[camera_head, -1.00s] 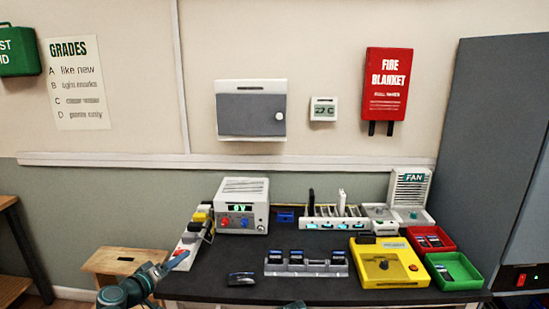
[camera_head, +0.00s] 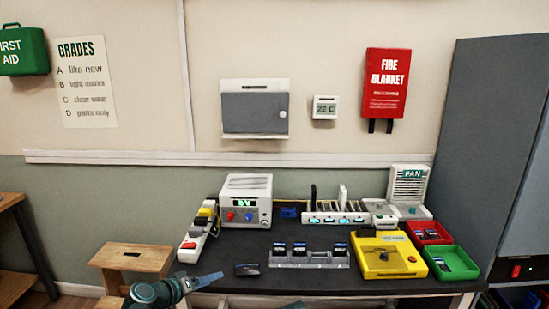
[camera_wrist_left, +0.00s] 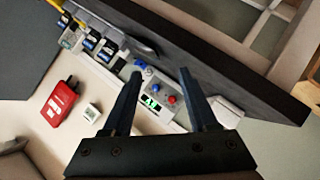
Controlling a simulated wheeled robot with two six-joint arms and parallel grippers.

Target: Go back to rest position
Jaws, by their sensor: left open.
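My left gripper (camera_head: 208,280) is low in the head view, in front of the table's front-left edge. Its jaws are open and empty. In the left wrist view the two dark fingers (camera_wrist_left: 160,76) stand apart with nothing between them, and the bench shows beyond at a steep tilt. The dark table (camera_head: 225,266) is behind the gripper in the head view. A dark phone-like item (camera_head: 247,269) lies near its front edge, to the right of the fingertips. My right gripper is not in view.
A power strip (camera_head: 197,237) and a white supply box (camera_head: 246,203) stand at the table's left. A grey phone rack (camera_head: 310,260), a yellow box (camera_head: 398,258), and red (camera_head: 442,240) and green (camera_head: 466,274) bins lie rightward. A wooden stool (camera_head: 130,256) stands left of the table.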

